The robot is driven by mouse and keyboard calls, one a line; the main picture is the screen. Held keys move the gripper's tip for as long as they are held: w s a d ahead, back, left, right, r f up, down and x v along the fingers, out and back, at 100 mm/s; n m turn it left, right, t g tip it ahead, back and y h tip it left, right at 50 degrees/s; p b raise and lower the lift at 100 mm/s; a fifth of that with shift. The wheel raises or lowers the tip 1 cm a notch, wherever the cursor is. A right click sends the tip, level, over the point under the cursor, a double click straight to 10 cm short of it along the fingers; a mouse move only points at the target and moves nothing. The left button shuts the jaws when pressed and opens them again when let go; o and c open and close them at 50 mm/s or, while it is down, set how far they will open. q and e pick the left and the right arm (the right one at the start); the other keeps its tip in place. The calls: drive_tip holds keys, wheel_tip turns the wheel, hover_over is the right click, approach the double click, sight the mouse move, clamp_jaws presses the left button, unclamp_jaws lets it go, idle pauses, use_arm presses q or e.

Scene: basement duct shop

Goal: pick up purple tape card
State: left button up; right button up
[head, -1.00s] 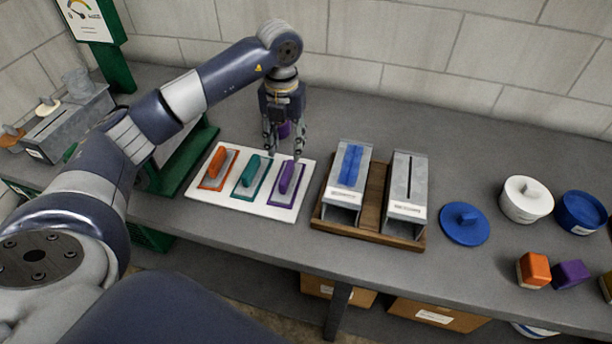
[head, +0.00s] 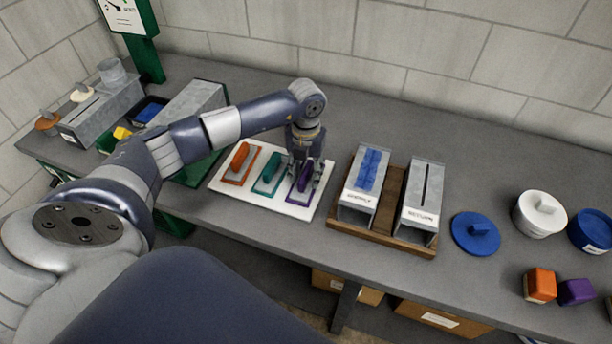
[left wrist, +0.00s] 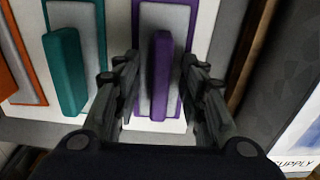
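The purple tape card (head: 303,183) lies at the right end of a white board (head: 226,189), a grey plate with purple edging and a raised purple grip. It also shows in the left wrist view (left wrist: 162,75). My left gripper (head: 305,186) is over it, pointing down. In the left wrist view the open fingers (left wrist: 162,95) stand on either side of the purple grip, with a gap visible on both sides. A teal card (head: 268,178) and an orange card (head: 239,160) lie to the left on the same board. My right gripper is not in view.
Right of the board, a wooden tray (head: 384,237) holds two grey metal boxes, one with a blue strip. Farther right are a blue lid (head: 476,233), a white canister (head: 539,214) and orange and purple blocks. Grey dispensers stand at the left. The bench behind the board is clear.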

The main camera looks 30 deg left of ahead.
sight(306, 171)
use_arm(q)
drive_tip(key=c, duration=0.8)
clamp_jaws()
drive_tip(key=shift+r, duration=0.15)
wheel_tip(306, 171, up, 9)
drive_tip(key=b, duration=0.3)
drive_tip(key=shift+r, duration=0.45)
drive_tip(key=shift+d, duration=0.1)
